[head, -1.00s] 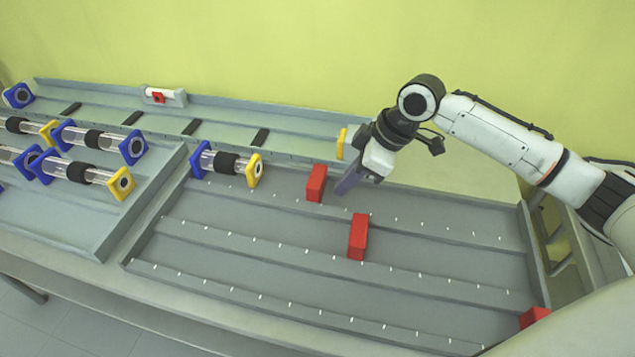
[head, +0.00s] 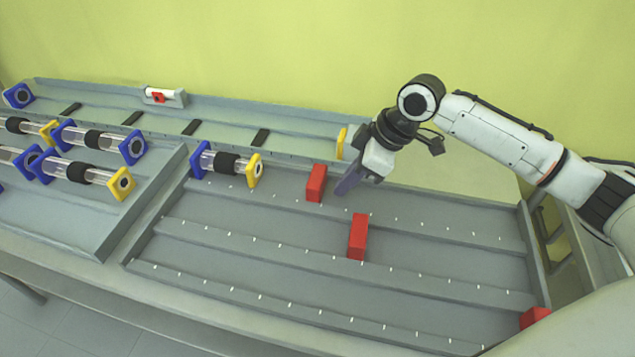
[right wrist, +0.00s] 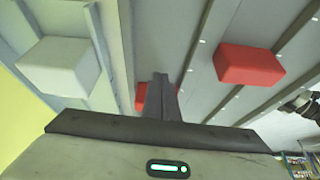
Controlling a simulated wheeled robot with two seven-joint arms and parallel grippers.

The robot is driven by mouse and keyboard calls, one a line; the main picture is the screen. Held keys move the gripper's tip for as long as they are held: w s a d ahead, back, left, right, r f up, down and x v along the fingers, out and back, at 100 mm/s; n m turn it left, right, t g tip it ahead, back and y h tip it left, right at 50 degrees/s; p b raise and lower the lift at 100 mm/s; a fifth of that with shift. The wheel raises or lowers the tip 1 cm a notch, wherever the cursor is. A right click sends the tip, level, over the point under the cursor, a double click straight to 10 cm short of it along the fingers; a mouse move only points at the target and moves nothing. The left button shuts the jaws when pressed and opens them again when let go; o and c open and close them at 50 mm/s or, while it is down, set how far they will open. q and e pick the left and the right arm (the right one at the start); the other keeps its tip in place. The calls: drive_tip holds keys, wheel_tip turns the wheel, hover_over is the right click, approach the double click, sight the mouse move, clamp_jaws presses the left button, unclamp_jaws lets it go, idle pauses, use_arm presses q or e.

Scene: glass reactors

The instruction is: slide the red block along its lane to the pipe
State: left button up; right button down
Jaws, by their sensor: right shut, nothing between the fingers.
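A red block (head: 316,183) stands upright in the back lane of the grey lane tray (head: 440,270). A short glass pipe (head: 226,163) with a black middle and blue and yellow end plates lies at the left end of that lane, apart from the block. My right gripper (head: 345,187) is shut and empty, its tip low in the lane just right of the block. In the right wrist view my fingers (right wrist: 161,90) partly hide a red block (right wrist: 140,96); contact cannot be told there. My left gripper is not in view.
A second red block (head: 357,237) stands in the middle lane and a third (head: 534,317) at the front right. More pipes (head: 88,172) lie in the left tray. The back lane between block and pipe is clear. A pale block (right wrist: 60,68) shows in the wrist view.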

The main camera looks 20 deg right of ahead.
sight(313, 176)
drive_tip(key=shift+f, duration=0.5)
idle(0.6)
drive_tip(key=shift+r+p, duration=0.2)
drive_tip(key=shift+p, duration=0.45)
idle(0.3)
drive_tip(key=shift+w+a, duration=0.2)
drive_tip(key=shift+a, duration=0.05)
drive_tip(key=shift+w+a+p, duration=0.4)
drive_tip(key=shift+w+a, duration=0.05)
drive_tip(key=shift+a, duration=0.15)
drive_tip(key=shift+w+a+r, duration=0.1)
drive_tip(key=shift+w+a, duration=0.1)
drive_tip(key=shift+a, duration=0.1)
drive_tip(key=shift+w+a+p, duration=0.25)
drive_tip(key=shift+w+a, duration=0.35)
drive_tip(key=shift+a, duration=0.2)
drive_tip(key=shift+w+a+p, duration=0.2)
drive_tip(key=shift+w+a, duration=0.35)
drive_tip(key=shift+a, duration=0.2)
drive_tip(key=shift+w+a, duration=0.15)
drive_tip(key=shift+a, duration=0.05)
drive_tip(key=shift+w+a, duration=0.3)
drive_tip(key=shift+a, duration=0.1)
drive_tip(key=shift+w+a, duration=0.55)
drive_tip(key=shift+a, duration=0.15)
drive_tip(key=shift+w+a, duration=0.5)
drive_tip(key=shift+a, duration=0.2)
